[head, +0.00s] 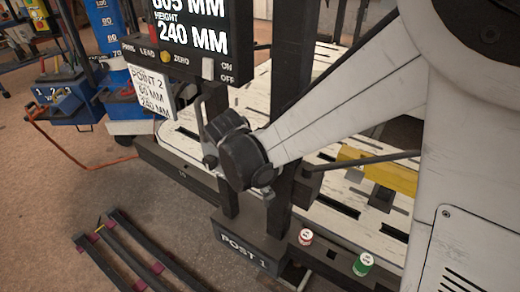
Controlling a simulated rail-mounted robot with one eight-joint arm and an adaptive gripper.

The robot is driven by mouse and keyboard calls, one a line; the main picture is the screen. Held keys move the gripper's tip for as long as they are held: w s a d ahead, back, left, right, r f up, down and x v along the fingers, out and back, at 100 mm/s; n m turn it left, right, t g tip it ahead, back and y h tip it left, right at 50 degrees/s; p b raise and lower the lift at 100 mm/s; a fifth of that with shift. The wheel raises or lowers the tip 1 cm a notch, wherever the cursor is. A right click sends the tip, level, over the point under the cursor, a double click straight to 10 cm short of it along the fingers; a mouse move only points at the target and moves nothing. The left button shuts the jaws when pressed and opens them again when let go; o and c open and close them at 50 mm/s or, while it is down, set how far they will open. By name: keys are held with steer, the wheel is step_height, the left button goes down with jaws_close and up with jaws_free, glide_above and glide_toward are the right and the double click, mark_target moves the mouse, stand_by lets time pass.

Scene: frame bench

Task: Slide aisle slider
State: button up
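No part carries a readable label naming it the aisle slider, so I cannot tell for sure which part it is. A dark block (307,184) with a long dark rod (375,161) sits beside the right upright of POST 1 (243,243). My pale arm comes in from the right and ends in dark rounded joints in front of the posts. My gripper (211,134) seems to be among the dark parts at that end, near the left upright. Its fingers cannot be made out, and nothing held is visible. My arm hides part of the bench behind it.
A display (188,32) reading 240 MM hangs above a POINT 2 card (152,91). A red-topped can (305,237) and a green can (362,264) stand by the base. Dark rails (127,250) lie on the floor at front left. A yellow beam (385,172) lies on the slotted bench.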

jaws_close()
step_height(320, 180, up, 15)
steer(key=p, duration=0.9)
steer(key=shift+f, duration=0.1)
steer(key=shift+o, duration=2.1)
jaws_free()
steer(key=v, duration=1.2)
